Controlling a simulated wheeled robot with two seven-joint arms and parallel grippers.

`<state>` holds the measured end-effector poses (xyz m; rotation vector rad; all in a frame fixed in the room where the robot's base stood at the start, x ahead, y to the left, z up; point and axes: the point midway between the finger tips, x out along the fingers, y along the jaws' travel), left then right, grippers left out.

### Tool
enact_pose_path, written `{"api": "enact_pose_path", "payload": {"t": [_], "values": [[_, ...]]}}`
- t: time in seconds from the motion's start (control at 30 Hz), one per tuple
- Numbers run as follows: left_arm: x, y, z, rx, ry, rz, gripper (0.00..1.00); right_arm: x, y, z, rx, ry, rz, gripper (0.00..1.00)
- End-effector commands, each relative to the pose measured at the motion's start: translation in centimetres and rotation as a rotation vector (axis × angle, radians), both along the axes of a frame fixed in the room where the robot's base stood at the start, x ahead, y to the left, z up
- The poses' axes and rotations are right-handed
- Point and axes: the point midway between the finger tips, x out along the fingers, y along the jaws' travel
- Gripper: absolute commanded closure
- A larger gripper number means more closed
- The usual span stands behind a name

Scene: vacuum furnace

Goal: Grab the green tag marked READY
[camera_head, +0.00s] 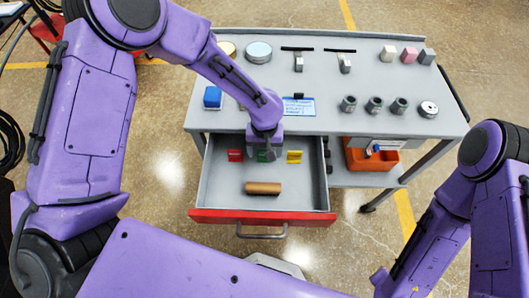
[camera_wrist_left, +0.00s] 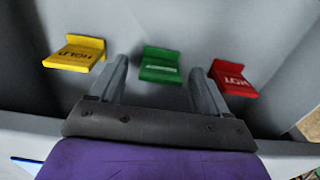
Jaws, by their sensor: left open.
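The green tag (camera_wrist_left: 160,66) stands in the open drawer between a yellow tag (camera_wrist_left: 77,53) reading HOLD and a red tag (camera_wrist_left: 233,78) reading HOT. Its white lettering is too small to read surely. In the head view, the green tag (camera_head: 262,155) is partly hidden by my left gripper (camera_head: 265,151), which reaches down into the drawer from above. In the left wrist view, my left gripper (camera_wrist_left: 158,72) is open, with the green tag between the lines of its fingers, near the tips. I cannot tell whether they touch. My right gripper is not in view.
The grey drawer with a red front (camera_head: 262,216) is pulled out under the cart top (camera_head: 380,60). A brown cylinder (camera_head: 263,188) lies in front of the tags. Orange bin (camera_head: 372,158) sits on the lower shelf. Cups, blocks and a clipboard (camera_head: 299,107) stand on top.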

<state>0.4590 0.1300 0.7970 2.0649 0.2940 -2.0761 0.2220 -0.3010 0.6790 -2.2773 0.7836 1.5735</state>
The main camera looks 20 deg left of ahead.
Motion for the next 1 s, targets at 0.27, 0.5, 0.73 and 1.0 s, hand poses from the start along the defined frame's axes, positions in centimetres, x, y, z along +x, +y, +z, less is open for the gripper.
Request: {"api": "enact_pose_path", "payload": {"t": [0.27, 0.5, 0.73, 1.0], "values": [[0.0, -0.1, -0.7, 0.000, -0.001, -0.002, 0.23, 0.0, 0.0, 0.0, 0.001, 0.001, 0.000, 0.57], [0.0, -0.1, -0.7, 0.000, -0.001, -0.003, 0.82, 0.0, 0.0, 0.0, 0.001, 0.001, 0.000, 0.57], [0.0, -0.1, -0.6, 0.000, -0.001, -0.003, 0.83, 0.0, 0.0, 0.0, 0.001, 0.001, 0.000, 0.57], [0.1, -0.4, 3.0, 0.000, -0.006, -0.004, 0.83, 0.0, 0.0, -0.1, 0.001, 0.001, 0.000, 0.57]]}}
